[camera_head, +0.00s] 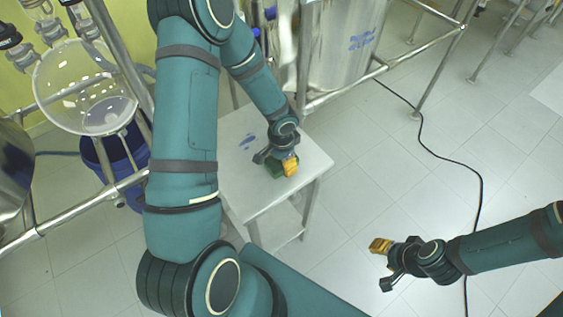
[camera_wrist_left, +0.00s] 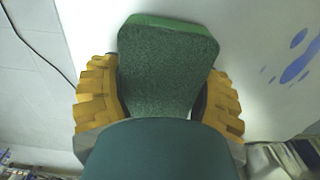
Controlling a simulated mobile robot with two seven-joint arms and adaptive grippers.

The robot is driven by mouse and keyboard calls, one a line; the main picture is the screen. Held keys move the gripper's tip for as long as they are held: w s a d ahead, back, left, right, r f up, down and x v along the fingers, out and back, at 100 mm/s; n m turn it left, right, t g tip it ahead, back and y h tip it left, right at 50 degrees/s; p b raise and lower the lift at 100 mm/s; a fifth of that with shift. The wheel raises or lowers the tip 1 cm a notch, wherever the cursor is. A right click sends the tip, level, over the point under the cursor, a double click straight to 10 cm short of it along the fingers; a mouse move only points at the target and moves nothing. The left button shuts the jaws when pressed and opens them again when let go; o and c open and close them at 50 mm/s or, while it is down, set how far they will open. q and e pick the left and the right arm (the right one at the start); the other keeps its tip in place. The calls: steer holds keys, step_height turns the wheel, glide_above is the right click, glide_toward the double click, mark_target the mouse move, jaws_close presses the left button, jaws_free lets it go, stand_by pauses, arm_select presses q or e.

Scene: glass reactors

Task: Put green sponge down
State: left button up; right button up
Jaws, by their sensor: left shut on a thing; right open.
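The green sponge (camera_wrist_left: 168,60) is between the two yellow fingers of my left gripper (camera_wrist_left: 160,85) in the left wrist view, and the fingers are shut on it. In the head view the sponge (camera_head: 274,168) shows partly beside the yellow finger of my left gripper (camera_head: 286,165), over the top of a small white table (camera_head: 240,185). I cannot tell whether the sponge touches the tabletop. My right gripper (camera_head: 381,262) is open and empty over the floor at the right.
Blue marks (camera_head: 248,141) lie on the tabletop behind the sponge. A steel vessel (camera_head: 343,50) and metal frame stand behind the table. A glass flask (camera_head: 85,88) and blue bucket (camera_head: 112,165) are at the left. A black cable (camera_head: 456,163) runs across the floor.

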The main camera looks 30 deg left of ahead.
arm_select(q)
steer(key=shift+f, duration=0.15)
steer(key=o, duration=1.3)
steer(key=shift+c, duration=0.2)
steer(key=shift+r, duration=0.45)
step_height(320, 180, up, 11)
steer(key=p, duration=0.3)
steer(key=s+d+f+n+h, duration=0.1)
steer(key=s+d+f+n, duration=0.1)
steer(key=d, duration=0.3)
steer(key=s+d+f+n+t+h, duration=0.1)
steer(key=s+d+f+n, duration=0.1)
steer(key=d+f, duration=0.3)
steer(key=s+d+f+n+t+h, duration=0.1)
steer(key=s+d+f+n, duration=0.1)
steer(key=s+d+f, duration=0.2)
steer(key=d, duration=0.3)
steer(key=shift+s+h, duration=0.25)
steer(key=shift+h, duration=0.15)
